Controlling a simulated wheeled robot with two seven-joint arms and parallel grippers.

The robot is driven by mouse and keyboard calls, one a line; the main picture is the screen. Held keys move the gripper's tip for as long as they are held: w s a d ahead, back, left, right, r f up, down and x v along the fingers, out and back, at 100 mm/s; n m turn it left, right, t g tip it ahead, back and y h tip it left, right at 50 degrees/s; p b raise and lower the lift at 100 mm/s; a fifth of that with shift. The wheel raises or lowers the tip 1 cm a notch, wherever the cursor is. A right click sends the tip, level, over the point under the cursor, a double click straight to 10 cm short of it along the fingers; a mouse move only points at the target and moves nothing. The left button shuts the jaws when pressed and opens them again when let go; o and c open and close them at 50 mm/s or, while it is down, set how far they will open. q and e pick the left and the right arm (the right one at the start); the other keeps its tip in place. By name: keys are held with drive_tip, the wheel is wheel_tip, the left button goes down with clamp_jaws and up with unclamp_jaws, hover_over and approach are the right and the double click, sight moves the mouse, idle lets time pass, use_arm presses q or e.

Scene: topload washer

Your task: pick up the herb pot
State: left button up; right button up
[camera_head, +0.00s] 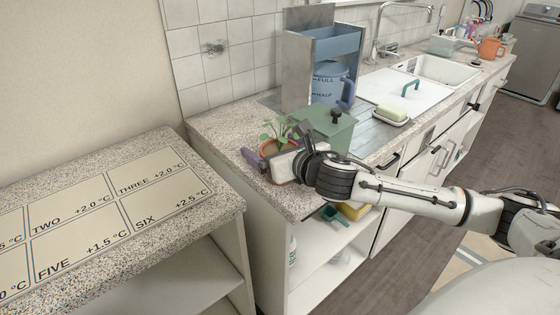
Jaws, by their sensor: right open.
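The herb pot (284,145), a terracotta pot with a green leafy plant, stands on the near left end of the speckled counter. My right gripper (272,146) reaches in from the right at counter height. It is open, with its fingers on either side of the pot as seen from here. The gripper's body hides the lower front of the pot, so I cannot tell whether the fingers touch it. My left gripper is not in view.
A green box with a black knob (328,130) stands close behind and right of the pot. A metal rack (297,75) holds a blue jug (332,84). A soap dish (391,115) lies farther right. A lower counter with a labelled panel (100,215) is at left.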

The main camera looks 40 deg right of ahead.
drive_tip(key=shift+w+r, duration=0.1)
drive_tip(key=c, duration=1.4)
